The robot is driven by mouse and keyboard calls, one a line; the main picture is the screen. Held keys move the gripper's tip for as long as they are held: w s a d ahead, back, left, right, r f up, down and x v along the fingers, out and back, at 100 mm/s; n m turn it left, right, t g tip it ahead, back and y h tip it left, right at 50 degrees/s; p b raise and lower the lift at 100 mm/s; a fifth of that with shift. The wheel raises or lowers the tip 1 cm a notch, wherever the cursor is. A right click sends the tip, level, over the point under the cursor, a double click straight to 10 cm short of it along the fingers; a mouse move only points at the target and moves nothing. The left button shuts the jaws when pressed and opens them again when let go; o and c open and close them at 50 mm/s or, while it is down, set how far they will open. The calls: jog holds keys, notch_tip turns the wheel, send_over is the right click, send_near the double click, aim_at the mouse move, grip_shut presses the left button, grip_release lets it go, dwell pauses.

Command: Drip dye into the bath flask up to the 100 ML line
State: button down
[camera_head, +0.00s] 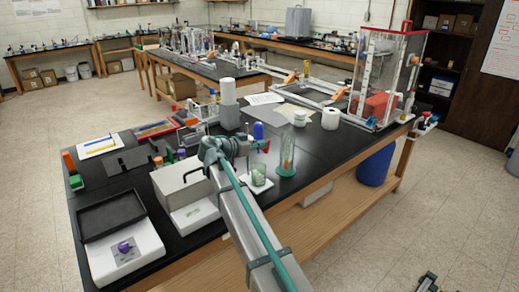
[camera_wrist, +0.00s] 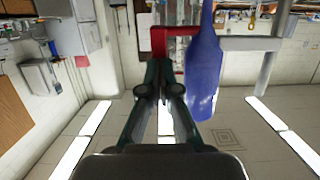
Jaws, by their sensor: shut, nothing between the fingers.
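A blue dye vessel (camera_head: 258,130) stands above the middle of the black bench. In the wrist view, which is upside down, the blue vessel (camera_wrist: 204,75) shows with a narrow neck. A red part (camera_wrist: 158,42) sits beside the neck, just ahead of my fingertips; contact cannot be told. My gripper (camera_wrist: 165,82) is shut and empty; in the head view my gripper (camera_head: 246,148) is partly hidden by my wrist. A clear vessel with greenish contents, likely the bath flask (camera_head: 259,173), stands below on a white plate (camera_head: 262,187). Its line and level are too small to read.
A tall clear cylinder with a green base (camera_head: 287,152) stands close right of the flask. A grey box (camera_head: 181,182) and a white device with a purple knob (camera_head: 124,248) are to the left. A paper roll (camera_head: 330,118) stands behind right. Bench space right of the cylinder is clear.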

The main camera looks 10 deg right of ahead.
aim_at(267, 140)
jog(key=g+y, duration=0.1)
jog(key=y, duration=0.1)
jog(key=w+d+g+y+b, duration=0.1)
jog(key=d+g+y+b, duration=0.1)
jog(key=y, duration=0.1)
jog(key=shift+w+d+r+y, duration=0.25)
jog(key=shift+w+r+y, duration=0.05)
jog(key=shift+r, duration=0.05)
jog(key=shift+d+f+b, duration=0.1)
jog(key=shift+f+b, duration=0.05)
jog(key=shift+b, duration=0.15)
jog(key=shift+w+d+f+b, duration=0.1)
jog(key=shift+w+d+b, duration=0.2)
jog(key=shift+d+b, duration=0.45)
